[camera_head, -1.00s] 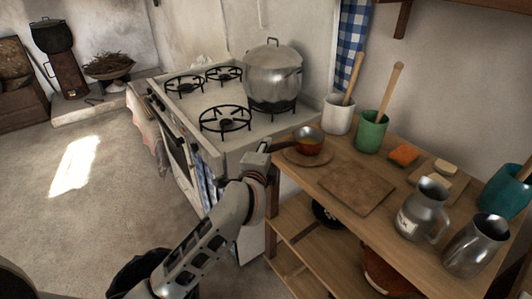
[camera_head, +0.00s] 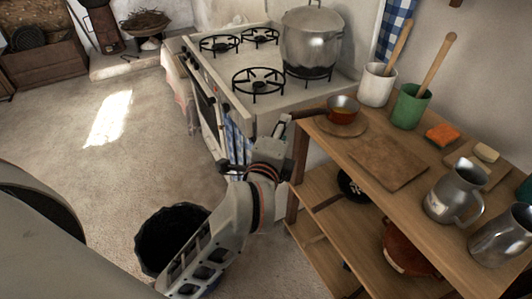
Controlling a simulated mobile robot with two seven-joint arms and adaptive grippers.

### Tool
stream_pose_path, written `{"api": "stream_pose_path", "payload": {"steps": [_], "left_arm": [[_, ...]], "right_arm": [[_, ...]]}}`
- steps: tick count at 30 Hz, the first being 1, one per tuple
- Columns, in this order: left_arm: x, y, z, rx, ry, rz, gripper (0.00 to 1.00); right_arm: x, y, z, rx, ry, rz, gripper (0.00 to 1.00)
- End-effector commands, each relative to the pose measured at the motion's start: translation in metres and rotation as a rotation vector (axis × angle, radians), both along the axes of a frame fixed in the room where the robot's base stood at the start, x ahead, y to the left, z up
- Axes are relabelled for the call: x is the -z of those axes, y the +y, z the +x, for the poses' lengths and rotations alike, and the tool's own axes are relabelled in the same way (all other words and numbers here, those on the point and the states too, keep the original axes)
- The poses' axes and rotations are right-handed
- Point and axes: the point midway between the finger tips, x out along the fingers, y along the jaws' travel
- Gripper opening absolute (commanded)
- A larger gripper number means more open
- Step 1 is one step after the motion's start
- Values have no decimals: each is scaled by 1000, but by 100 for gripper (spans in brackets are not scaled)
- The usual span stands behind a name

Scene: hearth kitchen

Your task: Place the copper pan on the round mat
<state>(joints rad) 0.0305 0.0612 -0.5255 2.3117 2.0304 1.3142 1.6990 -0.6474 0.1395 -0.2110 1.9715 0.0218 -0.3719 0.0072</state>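The copper pan (camera_head: 342,109) is upright over the round mat (camera_head: 340,132) at the back left corner of the wooden shelf unit's top. It appears to rest there, toward the mat's far side; contact under it is hidden. Its dark handle points left past the shelf edge. My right gripper (camera_head: 283,124) is at the left, around or just off the handle's end. Its fingers are small and dark; they seem open, with more of the handle bare. My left gripper is not in view.
A square board (camera_head: 388,164) lies in front of the mat. The white crock (camera_head: 376,86), green crock (camera_head: 409,107) and metal jugs (camera_head: 450,193) also stand on the top. The stove (camera_head: 290,105) with a large pot (camera_head: 312,42) is behind. A black bucket (camera_head: 147,246) stands on the floor.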

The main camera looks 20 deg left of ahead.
Motion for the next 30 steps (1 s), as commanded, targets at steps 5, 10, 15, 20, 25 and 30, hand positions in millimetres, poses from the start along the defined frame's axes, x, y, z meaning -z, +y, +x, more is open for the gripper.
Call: {"api": "stream_pose_path", "payload": {"steps": [5, 10, 15, 20, 25, 30], "left_arm": [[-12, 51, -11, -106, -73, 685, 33], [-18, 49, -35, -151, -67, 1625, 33], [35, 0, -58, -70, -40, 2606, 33], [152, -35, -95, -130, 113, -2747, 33], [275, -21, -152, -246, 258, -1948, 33], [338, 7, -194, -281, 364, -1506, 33]], "right_arm": [[0, -1, 1, 0, -1, -1, 43], [0, -1, 1, 1, -2, -2, 43], [0, -1, 1, 1, -2, -2, 43], [0, -1, 1, 1, -1, 0, 43], [0, -1, 1, 1, -1, 0, 43], [0, -1, 1, 1, -1, 0, 43]]}}
